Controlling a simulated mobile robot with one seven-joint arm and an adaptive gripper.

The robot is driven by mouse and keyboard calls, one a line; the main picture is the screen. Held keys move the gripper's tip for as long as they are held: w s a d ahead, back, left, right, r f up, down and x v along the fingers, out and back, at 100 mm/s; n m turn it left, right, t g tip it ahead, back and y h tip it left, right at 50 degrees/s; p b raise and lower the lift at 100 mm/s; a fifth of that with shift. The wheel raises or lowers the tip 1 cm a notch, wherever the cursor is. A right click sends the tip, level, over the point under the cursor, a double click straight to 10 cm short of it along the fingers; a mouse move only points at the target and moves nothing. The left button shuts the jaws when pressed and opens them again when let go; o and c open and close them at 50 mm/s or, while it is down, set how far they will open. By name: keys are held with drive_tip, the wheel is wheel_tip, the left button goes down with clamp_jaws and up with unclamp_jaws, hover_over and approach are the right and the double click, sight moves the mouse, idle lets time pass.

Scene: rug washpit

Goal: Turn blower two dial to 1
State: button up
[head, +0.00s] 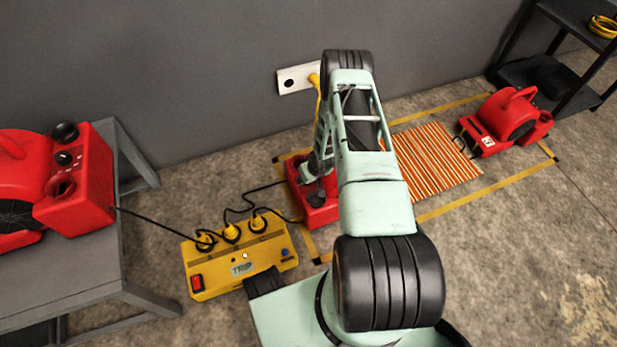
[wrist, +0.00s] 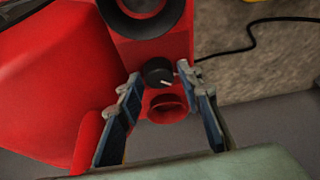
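A red blower (head: 318,212) stands on the floor in the middle of the head view, mostly hidden behind my arm. I cannot read a number on it. My gripper (head: 316,180) is over this blower. In the wrist view the blower's red housing (wrist: 65,85) shows close up. Its black dial (wrist: 154,70) has a white pointer line aimed to the lower right. My gripper (wrist: 160,82) is open, with one finger on each side of the dial and a gap visible around it. No scale marks can be read.
Another red blower (head: 82,180) sits on a grey table (head: 65,290) at left. A third (head: 505,122) stands at the right beyond a striped rug (head: 430,160). A yellow power box (head: 215,262) with black cables lies on the floor left of my arm. A dark shelf (head: 560,85) stands far right.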

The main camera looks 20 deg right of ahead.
drive_tip(key=v, duration=1.2)
idle(0.3)
